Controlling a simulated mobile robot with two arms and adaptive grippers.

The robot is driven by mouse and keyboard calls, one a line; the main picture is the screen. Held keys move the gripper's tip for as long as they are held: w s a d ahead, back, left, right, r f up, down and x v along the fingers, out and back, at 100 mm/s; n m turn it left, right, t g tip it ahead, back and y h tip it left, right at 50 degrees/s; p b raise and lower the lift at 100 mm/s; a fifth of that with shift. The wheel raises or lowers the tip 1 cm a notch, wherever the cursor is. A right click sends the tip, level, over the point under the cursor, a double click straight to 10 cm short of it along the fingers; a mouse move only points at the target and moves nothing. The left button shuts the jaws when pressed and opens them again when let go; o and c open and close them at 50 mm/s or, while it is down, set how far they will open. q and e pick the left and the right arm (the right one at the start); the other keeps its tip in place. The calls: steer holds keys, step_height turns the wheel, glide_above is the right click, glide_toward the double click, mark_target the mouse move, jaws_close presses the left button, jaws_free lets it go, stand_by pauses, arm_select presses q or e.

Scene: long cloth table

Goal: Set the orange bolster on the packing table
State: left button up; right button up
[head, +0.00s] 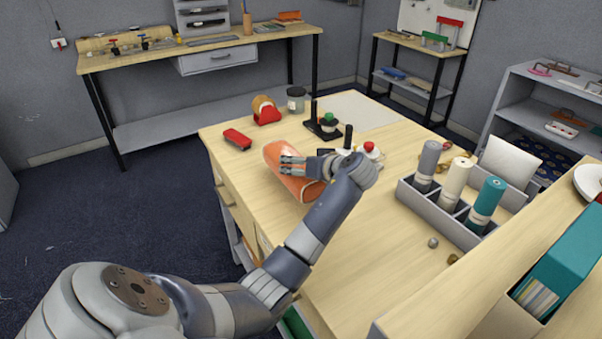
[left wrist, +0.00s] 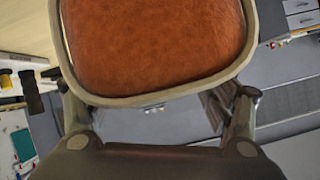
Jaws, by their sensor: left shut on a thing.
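The orange bolster (head: 279,154) is a rounded, leathery cushion with a pale edge band. In the head view it is over the left part of the pale wooden packing table (head: 385,245). My left gripper (head: 293,166) is shut on it, reaching in from the right side of the bolster. I cannot tell whether its underside touches the tabletop. In the left wrist view the bolster (left wrist: 155,40) fills the top middle between the two fingers, with its pale band facing the camera. My right gripper is not in view.
Near the bolster are a red stapler (head: 237,139), a red tape dispenser (head: 266,113), a jar (head: 296,99) and a black stand (head: 322,126). A grey divided holder (head: 440,215) with several rolls stands at the right. The table's front middle is mostly clear.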

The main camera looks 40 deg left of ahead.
arm_select(q)
steer(key=shift+w+a, duration=0.1)
steer(key=shift+a, duration=0.05)
step_height(320, 180, down, 3)
steer(key=shift+p, duration=0.5)
steer(key=shift+f, duration=0.3)
steer(key=shift+f, duration=0.15)
steer(key=o, duration=1.2)
